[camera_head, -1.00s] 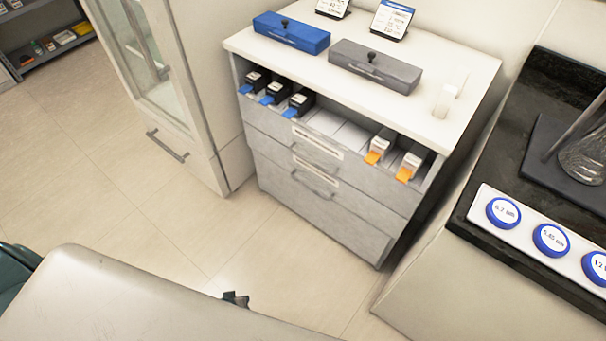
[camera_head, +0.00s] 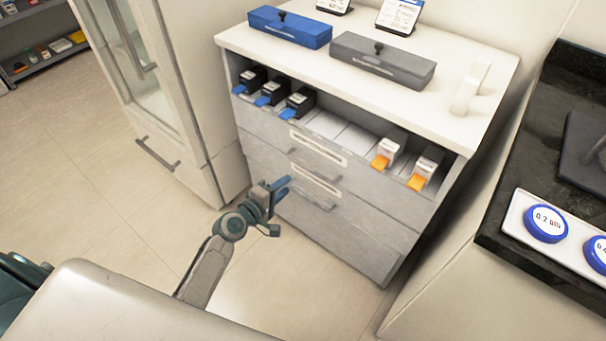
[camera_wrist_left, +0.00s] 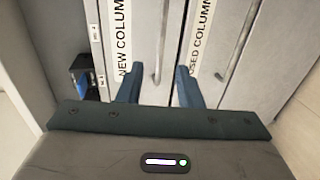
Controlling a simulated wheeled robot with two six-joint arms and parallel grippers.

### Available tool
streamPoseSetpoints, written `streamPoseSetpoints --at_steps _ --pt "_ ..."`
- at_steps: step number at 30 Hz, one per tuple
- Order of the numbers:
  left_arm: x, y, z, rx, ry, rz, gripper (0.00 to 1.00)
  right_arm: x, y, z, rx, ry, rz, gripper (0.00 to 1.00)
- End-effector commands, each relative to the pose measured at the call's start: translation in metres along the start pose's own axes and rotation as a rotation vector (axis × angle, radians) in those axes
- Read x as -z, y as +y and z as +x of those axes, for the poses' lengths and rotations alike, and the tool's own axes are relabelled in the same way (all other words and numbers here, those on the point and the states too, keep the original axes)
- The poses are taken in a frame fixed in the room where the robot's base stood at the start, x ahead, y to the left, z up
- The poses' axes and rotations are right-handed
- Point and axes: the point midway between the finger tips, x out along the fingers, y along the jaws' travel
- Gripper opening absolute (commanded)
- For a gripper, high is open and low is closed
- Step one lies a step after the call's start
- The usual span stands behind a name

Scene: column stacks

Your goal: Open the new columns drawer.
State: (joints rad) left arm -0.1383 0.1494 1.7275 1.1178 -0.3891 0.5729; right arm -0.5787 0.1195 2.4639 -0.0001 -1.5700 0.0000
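The grey cabinet has two closed drawers, one above the other. The upper drawer (camera_head: 265,157) has a white label and a bar handle (camera_head: 316,166). In the left wrist view its label (camera_wrist_left: 122,40) reads "NEW COLUM…", and its handle (camera_wrist_left: 164,45) lies in line with the gap between my fingers. The lower drawer's handle (camera_head: 312,197) shows too; its label (camera_wrist_left: 202,38) reads "USED COLUMN…". My left gripper (camera_head: 283,187) is open and empty, in front of the cabinet's left part. It appears short of the handle. My right gripper is not in view.
An open shelf above the drawers holds black boxes with blue tabs (camera_head: 270,94) and white boxes with orange tabs (camera_head: 388,153). Blue (camera_head: 290,28) and grey (camera_head: 382,62) cases sit on top. A glass-door cabinet (camera_head: 200,130) stands left; a dark counter (camera_head: 560,130) stands right.

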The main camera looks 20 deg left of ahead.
Motion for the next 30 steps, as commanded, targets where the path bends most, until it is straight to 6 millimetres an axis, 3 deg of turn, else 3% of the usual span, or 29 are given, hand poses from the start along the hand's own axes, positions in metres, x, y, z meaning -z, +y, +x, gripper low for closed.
streamPoseSetpoints --at_steps 9,15,27,28,30 --pt "0.0 -0.001 0.061 0.001 0.0 0.001 0.33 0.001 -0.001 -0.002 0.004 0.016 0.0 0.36" --pt "0.0 -0.001 0.087 0.002 0.0 0.002 0.33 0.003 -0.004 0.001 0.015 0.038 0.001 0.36" --pt "0.0 -0.001 0.096 0.003 0.0 0.004 0.33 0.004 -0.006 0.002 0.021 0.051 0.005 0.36" --pt "0.0 -0.001 0.096 0.003 0.0 0.004 0.31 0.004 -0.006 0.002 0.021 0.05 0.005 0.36" --pt "0.0 -0.001 0.096 0.003 0.0 0.004 0.17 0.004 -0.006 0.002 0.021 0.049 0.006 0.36"
